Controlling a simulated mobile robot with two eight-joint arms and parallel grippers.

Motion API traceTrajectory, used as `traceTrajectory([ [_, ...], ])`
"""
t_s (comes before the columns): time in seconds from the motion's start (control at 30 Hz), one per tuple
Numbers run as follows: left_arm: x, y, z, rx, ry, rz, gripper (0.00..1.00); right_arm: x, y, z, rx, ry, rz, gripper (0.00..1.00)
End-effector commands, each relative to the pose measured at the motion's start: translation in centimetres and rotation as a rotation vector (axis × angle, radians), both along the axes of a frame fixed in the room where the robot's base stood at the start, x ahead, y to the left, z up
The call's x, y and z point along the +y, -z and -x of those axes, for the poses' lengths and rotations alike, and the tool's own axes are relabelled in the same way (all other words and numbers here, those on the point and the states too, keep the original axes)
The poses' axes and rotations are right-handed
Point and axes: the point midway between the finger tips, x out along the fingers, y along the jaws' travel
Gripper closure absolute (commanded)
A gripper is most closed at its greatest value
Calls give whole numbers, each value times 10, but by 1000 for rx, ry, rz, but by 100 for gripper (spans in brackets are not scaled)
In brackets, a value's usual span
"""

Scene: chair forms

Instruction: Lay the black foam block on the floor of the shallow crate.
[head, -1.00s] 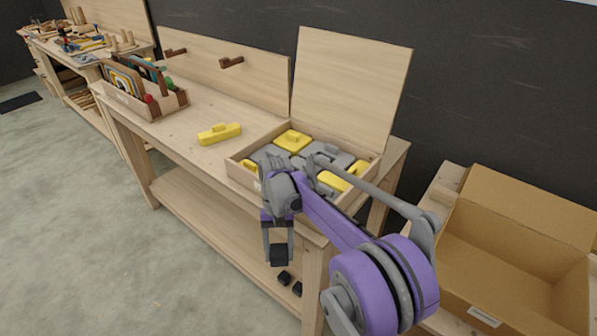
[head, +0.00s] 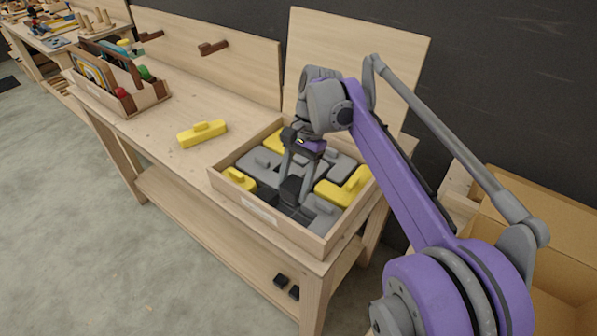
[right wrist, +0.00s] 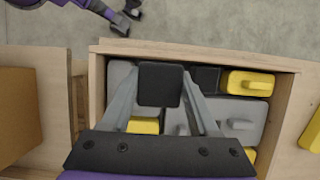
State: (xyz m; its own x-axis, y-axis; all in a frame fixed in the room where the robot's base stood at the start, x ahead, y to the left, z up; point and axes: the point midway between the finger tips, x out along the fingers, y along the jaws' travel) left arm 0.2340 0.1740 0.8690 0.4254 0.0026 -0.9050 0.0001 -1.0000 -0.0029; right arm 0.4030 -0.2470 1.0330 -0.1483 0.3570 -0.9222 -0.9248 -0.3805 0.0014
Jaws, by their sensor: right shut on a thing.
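The shallow crate (head: 225,184) is a light wooden tray on the bench, holding several grey and yellow shapes. My right gripper (head: 292,184) points down inside the crate's outline, near its front side. It is shut on the black foam block (head: 290,190). The right wrist view shows the block (right wrist: 160,84) between the two grey fingers, over the crate. A dark patch (right wrist: 207,79) lies beside it among the shapes. I cannot tell if the block touches the crate floor. My left gripper (right wrist: 124,20) seems to show at the top of the wrist view, beyond the crate.
A yellow handled block (head: 202,134) lies on the bench left of the crate. A wooden tote (head: 125,108) stands farther left. An open cardboard box (head: 560,240) is at the right. The bench between tote and crate is mostly clear.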

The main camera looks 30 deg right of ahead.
Motion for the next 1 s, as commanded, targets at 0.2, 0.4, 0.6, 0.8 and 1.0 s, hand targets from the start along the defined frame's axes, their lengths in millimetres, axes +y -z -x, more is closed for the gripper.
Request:
traceTrajectory([
  [0.2, 0, 4, 1, 2, 0, 0, 100, 0, 33, 0, 0, -1, 0, 98],
  [0.4, 0, 7, 1, 3, 0, 0, 100, 0, 60, 0, 0, -1, 0, 98],
  [0.6, 0, 9, 2, 3, 0, 0, 100, 1, 85, 0, 0, -1, 0, 98],
  [0.8, 0, 11, 2, 4, 0, 0, 100, 1, 101, 0, 0, -1, 0, 98],
  [1.0, 0, 10, 2, 4, 0, 0, 100, 1, 100, 1, 0, -1, 0, 98],
])
